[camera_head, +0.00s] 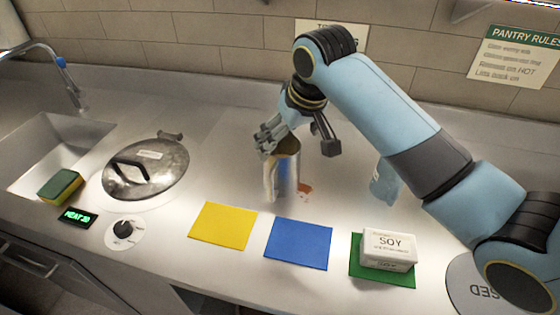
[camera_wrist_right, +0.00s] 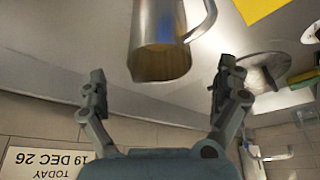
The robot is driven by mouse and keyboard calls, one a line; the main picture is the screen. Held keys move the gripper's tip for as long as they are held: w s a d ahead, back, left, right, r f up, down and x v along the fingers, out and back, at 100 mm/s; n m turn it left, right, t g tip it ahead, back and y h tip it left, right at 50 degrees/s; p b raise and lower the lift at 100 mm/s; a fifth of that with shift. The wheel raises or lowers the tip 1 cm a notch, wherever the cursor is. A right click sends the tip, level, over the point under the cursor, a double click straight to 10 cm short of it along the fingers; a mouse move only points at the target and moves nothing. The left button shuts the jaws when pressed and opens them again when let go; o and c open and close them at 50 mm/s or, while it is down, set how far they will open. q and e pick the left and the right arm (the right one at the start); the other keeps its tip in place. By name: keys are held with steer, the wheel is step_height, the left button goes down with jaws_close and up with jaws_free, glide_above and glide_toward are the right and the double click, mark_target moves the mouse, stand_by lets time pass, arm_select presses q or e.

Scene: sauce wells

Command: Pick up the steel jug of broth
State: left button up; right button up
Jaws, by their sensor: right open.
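The steel jug (camera_head: 268,180) stands on the counter near the middle of the head view, its upper part partly covered by my right gripper (camera_head: 297,142). In the right wrist view the jug (camera_wrist_right: 160,30) shows its open, tan-coloured mouth and a handle on the right side. My right gripper (camera_wrist_right: 158,78) is open there, one finger on each side of the picture. The jug is in front of the fingertips, with clear gaps on both sides. I cannot see the broth's level clearly. My left gripper is out of view.
Yellow (camera_head: 223,226), blue (camera_head: 298,244) and green (camera_head: 401,277) mats lie in front; a white SOY box (camera_head: 389,248) sits on the green one.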

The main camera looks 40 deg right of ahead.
mark_target(281, 155)
steer(key=p+x, duration=0.1)
steer(key=x, duration=0.7)
steer(key=shift+w+d+f, duration=0.1)
steer(key=shift+w, duration=0.15)
steer(key=shift+w+f, duration=0.15)
steer(key=shift+f, duration=0.15)
steer(key=shift+c, duration=0.4)
steer(key=c, duration=0.4)
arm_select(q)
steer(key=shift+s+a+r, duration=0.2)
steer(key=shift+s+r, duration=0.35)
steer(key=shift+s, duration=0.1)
arm_select(e)
steer(key=shift+r, duration=0.1)
steer(key=c, duration=1)
